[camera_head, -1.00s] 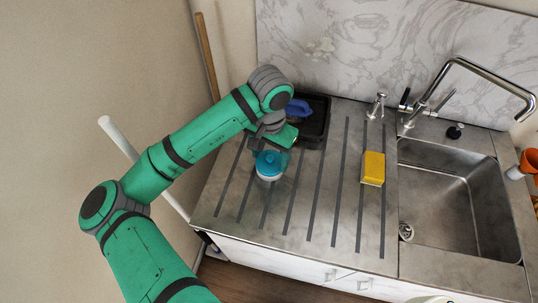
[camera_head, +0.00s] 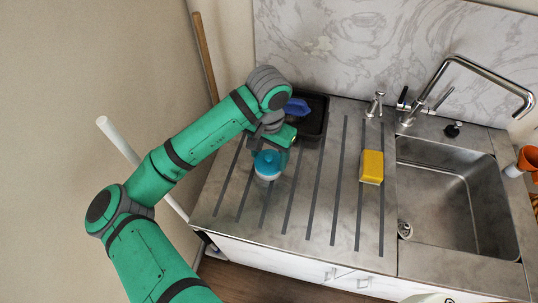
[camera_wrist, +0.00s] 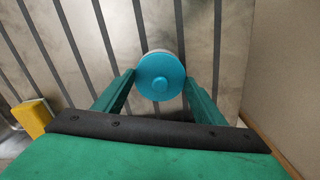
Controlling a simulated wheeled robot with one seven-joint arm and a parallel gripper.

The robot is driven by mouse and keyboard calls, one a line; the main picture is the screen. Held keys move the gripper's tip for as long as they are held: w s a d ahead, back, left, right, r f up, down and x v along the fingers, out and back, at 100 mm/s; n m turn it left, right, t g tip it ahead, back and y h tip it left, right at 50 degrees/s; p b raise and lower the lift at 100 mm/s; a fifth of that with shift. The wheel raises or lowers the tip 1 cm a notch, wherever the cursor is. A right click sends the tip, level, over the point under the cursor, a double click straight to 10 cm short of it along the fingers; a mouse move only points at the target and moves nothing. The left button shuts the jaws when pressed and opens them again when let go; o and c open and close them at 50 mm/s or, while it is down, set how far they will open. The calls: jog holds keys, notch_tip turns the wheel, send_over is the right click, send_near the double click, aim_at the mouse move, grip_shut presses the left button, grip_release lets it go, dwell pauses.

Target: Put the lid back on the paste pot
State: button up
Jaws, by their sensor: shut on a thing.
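The blue lid (camera_head: 267,162) sits over the paste pot (camera_head: 266,178), a pale round pot on the grooved drainer at the left. My gripper (camera_head: 272,149) is shut on the lid from behind, its fingers at the lid's sides. In the wrist view the lid (camera_wrist: 160,77) lies between the two green fingertips of my gripper (camera_wrist: 160,82). A pale rim of the pot (camera_wrist: 161,53) shows past the lid's far edge. The two look roughly lined up. I cannot tell whether the lid is fully seated. Most of the pot is hidden under it.
A black tray (camera_head: 314,125) with a blue object (camera_head: 297,107) stands behind my gripper. A yellow sponge (camera_head: 371,166) lies to the right, before the sink (camera_head: 455,195). A soap dispenser (camera_head: 374,104) and tap (camera_head: 480,75) stand at the back. The drainer between pot and sponge is clear.

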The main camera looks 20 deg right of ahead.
jog(key=o, duration=1.5)
jog(key=shift+c, duration=0.2)
jog(key=shift+r, duration=0.15)
jog(key=shift+a+r, duration=0.1)
jog(key=shift+r, duration=3.05)
jog(key=shift+s+r, duration=0.1)
jog(key=shift+r, duration=0.15)
grip_shut()
